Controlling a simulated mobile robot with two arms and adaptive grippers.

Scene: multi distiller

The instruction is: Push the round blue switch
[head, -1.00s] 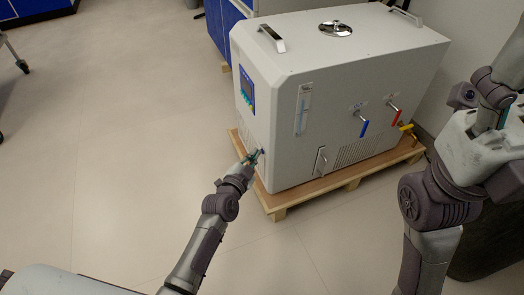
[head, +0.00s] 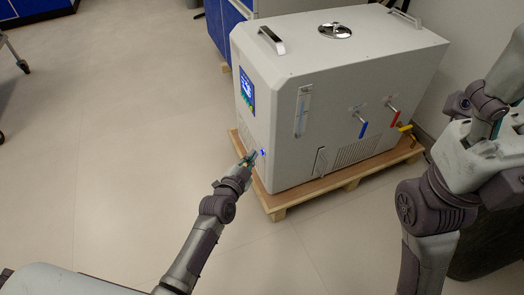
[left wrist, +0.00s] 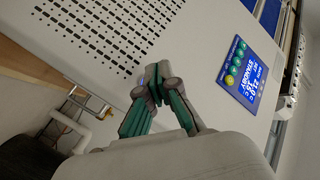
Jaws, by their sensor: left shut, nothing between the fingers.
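The round blue switch (head: 262,152) glows blue low on the front corner of the large white distiller machine (head: 310,110). My left gripper (head: 250,158) is shut and empty, with its tips just left of the switch. A small gap seems to show, but contact is hard to judge. The display (head: 247,90) on the machine is lit and also shows in the left wrist view (left wrist: 243,72). My right gripper is not clearly visible at the right edge.
The machine stands on a wooden pallet (head: 290,205). Its side has a blue-handled valve (head: 363,129), a red-handled valve (head: 395,117) and a yellow one (head: 405,127). Blue cabinets (head: 222,25) stand behind. The floor to the left is open.

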